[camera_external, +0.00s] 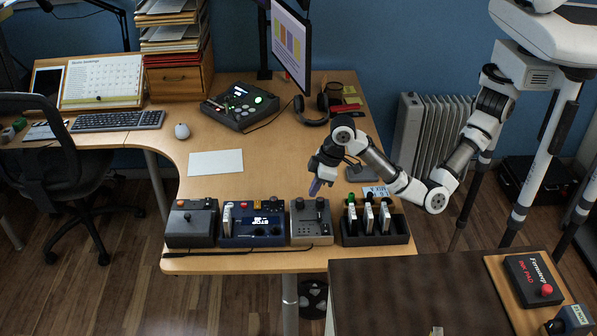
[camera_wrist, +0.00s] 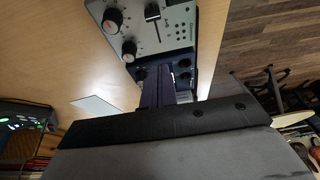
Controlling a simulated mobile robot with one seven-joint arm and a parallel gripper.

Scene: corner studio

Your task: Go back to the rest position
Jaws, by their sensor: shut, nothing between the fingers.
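My gripper (camera_external: 315,187) hangs over the wooden desk (camera_external: 290,165), just above and behind a grey control box (camera_external: 311,229) with knobs and a slider. Its purple fingers point down and are shut with nothing between them. I cannot tell whether the fingertips touch the box. My arm stretches from the upper right across the desk's right edge.
A monitor (camera_external: 291,45), headphones (camera_external: 312,110) and a green-lit console (camera_external: 240,105) are behind. A dark table (camera_external: 430,285) is at front right. White paper (camera_external: 216,163) lies left.

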